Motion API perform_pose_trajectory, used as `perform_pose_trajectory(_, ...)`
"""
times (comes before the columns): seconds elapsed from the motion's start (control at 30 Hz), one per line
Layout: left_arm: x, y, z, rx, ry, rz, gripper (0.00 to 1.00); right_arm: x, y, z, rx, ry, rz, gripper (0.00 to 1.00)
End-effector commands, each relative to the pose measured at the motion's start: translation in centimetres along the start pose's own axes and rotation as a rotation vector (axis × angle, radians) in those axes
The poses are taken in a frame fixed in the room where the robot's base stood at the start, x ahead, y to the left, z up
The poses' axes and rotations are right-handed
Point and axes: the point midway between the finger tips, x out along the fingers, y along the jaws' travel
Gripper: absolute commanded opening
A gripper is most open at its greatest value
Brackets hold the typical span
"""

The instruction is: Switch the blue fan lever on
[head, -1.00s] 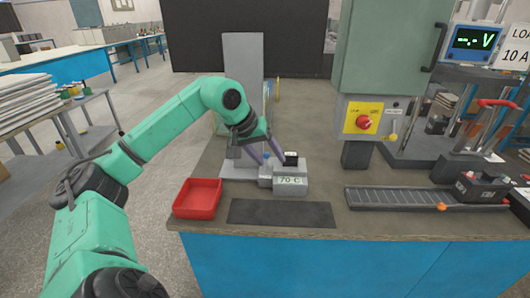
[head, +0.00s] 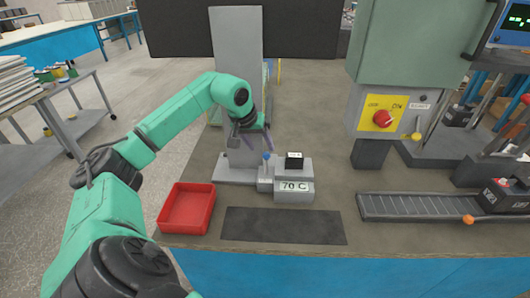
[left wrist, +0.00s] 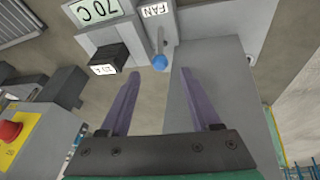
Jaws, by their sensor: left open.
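The blue fan lever (head: 266,157) has a round blue knob on a thin stem. It stands up from a small grey housing beside the "70 C" block. In the left wrist view the blue knob (left wrist: 159,62) is beside a "FAN" label (left wrist: 155,10). My left gripper (head: 256,140) is open, with two purple fingers just behind and above the lever. In the left wrist view its fingertips (left wrist: 160,73) lie on either side of the knob, with gaps and no visible contact. My right gripper is not in view.
A black block (head: 294,161) sits on the grey fixture right of the lever. A grey upright panel (head: 236,70) rises behind. A red tray (head: 187,208) and dark mat (head: 285,226) lie in front. A green cabinet with a red knob (head: 383,118) stands right.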

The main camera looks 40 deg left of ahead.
Motion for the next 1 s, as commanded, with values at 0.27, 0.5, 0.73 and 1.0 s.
perform_pose_trajectory(0.27, 5.2, 0.1, 0.0, -0.001, 0.0, 0.002, 0.64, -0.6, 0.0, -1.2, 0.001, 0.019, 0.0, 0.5)
perform_pose_trajectory(0.5, 5.7, 0.0, 0.0, 0.0, 0.001, 0.0, 0.64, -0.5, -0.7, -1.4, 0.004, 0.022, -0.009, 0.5)
perform_pose_trajectory(0.73, 5.6, 0.0, 0.0, 0.0, 0.0, 0.0, 0.0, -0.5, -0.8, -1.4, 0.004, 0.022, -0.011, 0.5)
perform_pose_trajectory(1.0, 5.6, 0.0, 0.0, 0.0, 0.0, 0.0, 0.0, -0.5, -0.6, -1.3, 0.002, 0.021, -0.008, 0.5)
